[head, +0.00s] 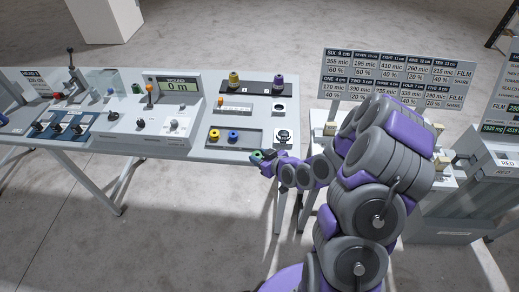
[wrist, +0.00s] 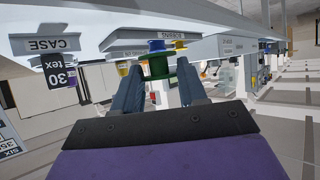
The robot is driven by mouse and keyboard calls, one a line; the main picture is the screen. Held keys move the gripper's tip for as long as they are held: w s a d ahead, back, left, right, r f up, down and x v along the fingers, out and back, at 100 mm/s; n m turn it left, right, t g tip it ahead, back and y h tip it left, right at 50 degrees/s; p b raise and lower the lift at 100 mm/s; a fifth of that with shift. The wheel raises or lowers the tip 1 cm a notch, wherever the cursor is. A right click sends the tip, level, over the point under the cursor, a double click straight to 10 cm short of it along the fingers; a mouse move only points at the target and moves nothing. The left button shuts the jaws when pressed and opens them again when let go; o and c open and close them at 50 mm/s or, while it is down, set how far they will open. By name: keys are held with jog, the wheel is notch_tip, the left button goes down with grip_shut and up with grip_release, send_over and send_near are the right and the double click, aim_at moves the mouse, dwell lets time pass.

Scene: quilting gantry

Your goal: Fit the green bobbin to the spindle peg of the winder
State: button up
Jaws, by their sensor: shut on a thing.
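My gripper (head: 264,163) is at the table's front right edge in the head view, beside the bobbin tray. It is shut on the green bobbin (head: 256,156). In the wrist view the green bobbin (wrist: 157,67) sits between the tips of the two blue-grey fingers (wrist: 158,88), which partly hide it. The winder (head: 165,110), a grey box whose display reads "WOUND 0 m", stands left of my gripper on the table. I cannot make out which of its small posts is the spindle peg.
A tray (head: 246,146) holds a yellow bobbin (head: 214,134) and a blue bobbin (head: 233,135). Behind it stand a yellow cone (head: 234,80) and a purple cone (head: 278,82). A lever device (head: 75,75) is at the left. A sign board (head: 395,78) stands right, behind my arm.

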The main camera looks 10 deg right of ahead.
jog(key=s+p, duration=0.1)
jog(key=p, duration=0.3)
jog(key=shift+r, duration=0.35)
jog(key=s+p, duration=0.1)
jog(key=p, duration=0.3)
jog(key=shift+a+f, duration=0.1)
jog(key=shift+a, duration=0.1)
